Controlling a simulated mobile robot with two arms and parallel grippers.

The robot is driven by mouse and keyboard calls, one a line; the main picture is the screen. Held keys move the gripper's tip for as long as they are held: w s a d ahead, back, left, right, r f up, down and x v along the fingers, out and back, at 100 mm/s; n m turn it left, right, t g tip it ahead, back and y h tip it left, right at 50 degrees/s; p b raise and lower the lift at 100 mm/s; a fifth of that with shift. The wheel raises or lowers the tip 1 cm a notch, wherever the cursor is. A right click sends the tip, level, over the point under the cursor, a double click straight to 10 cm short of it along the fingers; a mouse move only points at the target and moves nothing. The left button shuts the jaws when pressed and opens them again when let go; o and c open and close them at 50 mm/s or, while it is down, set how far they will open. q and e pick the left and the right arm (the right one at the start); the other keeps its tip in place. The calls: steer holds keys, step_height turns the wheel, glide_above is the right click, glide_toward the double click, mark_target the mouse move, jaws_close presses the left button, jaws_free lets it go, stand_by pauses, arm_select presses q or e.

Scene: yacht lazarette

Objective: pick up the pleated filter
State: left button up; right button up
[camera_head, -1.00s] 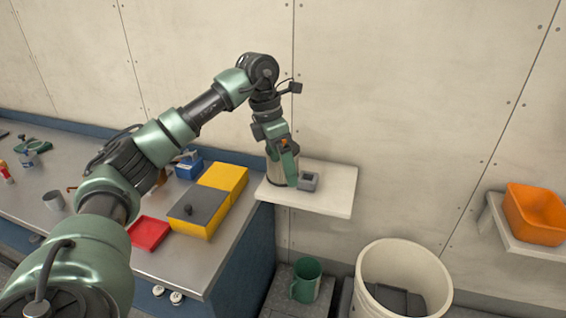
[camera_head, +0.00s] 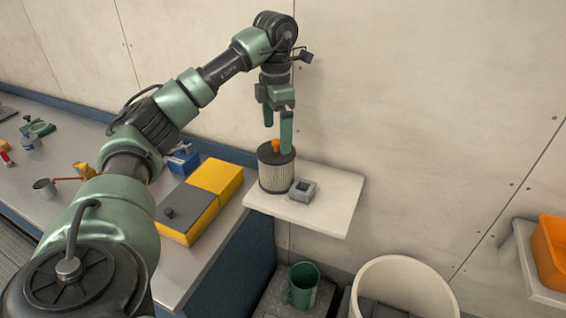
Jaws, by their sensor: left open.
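The pleated filter (camera_head: 275,174) is a pale ribbed cylinder with a dark top and an orange knob (camera_head: 276,146). It stands upright on a white wall shelf (camera_head: 325,204), beside a small grey block. My left gripper (camera_head: 278,136) points down over the filter. Its two green fingers are spread, with the orange knob showing between or just below their tips. I cannot tell whether the fingers touch the filter. My right gripper is not in view.
The small grey block (camera_head: 302,190) sits close to the filter's right. A yellow and grey box (camera_head: 203,198) stands on the bench (camera_head: 182,276) to the left. A green mug (camera_head: 302,285) and white bucket (camera_head: 403,288) are below. An orange bin (camera_head: 551,252) is at right.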

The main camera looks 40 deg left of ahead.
mark_target(276, 151)
arm_select(q)
steer(key=f, duration=0.1)
steer(key=f+p, duration=0.1)
steer(key=f, duration=0.1)
steer(key=shift+s+a, duration=0.1)
steer(key=shift+s, duration=0.2)
steer(key=f+p, duration=0.1)
steer(key=f, duration=0.2)
steer(key=shift+w+f, duration=0.2)
steer(key=shift+f, duration=0.2)
steer(key=c, duration=1.1)
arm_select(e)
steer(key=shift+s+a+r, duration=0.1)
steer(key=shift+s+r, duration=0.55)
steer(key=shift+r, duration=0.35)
arm_select(q)
steer(key=shift+r, duration=0.1)
